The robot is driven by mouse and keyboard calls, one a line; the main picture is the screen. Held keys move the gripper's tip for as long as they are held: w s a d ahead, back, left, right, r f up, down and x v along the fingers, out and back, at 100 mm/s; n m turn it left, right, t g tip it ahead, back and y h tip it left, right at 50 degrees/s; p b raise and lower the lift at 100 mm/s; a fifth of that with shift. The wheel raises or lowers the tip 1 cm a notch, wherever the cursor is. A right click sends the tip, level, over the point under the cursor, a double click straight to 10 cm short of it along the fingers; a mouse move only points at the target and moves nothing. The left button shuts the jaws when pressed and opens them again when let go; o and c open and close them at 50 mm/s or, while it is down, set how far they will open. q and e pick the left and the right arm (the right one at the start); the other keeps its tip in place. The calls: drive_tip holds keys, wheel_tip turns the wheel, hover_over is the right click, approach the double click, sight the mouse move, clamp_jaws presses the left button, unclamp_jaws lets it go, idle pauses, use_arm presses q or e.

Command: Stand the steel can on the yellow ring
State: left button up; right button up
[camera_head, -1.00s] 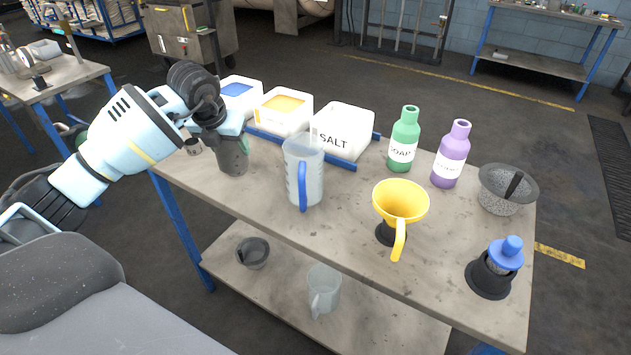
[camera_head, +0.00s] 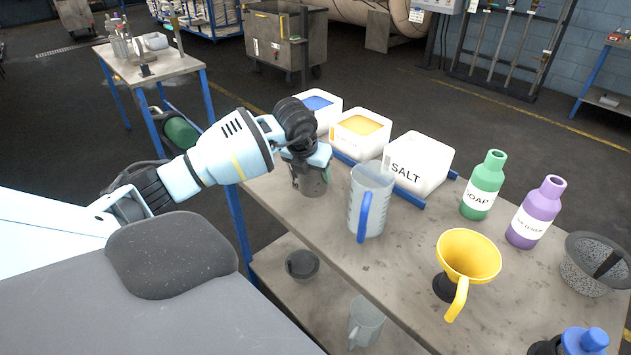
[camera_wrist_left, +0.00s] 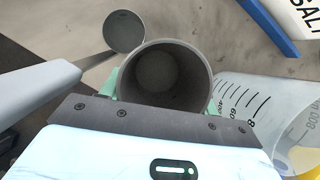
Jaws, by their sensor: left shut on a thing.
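The steel can (camera_head: 312,182) is grey and upright at the left end of the workbench. My left gripper (camera_head: 306,160) is shut on it near its top. In the left wrist view the can's open mouth (camera_wrist_left: 162,78) faces the camera, and its inside looks empty. Green finger pads show beside it. I cannot tell whether its base touches the bench. I do not make out a yellow ring in these frames. My right gripper is not in view.
A clear measuring jug (camera_head: 371,200) stands close right of the can. Behind are white tubs and the salt box (camera_head: 417,163). A yellow funnel (camera_head: 468,256) and green bottle (camera_head: 484,185) stand further right. Another table (camera_head: 150,65) with small items is at the back left.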

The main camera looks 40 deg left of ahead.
sight(312, 184)
use_arm(q)
drive_tip(key=shift+f, duration=1.9)
drive_tip(key=shift+f, duration=0.15)
drive_tip(key=o, duration=1)
drive_tip(key=shift+o, duration=0.2)
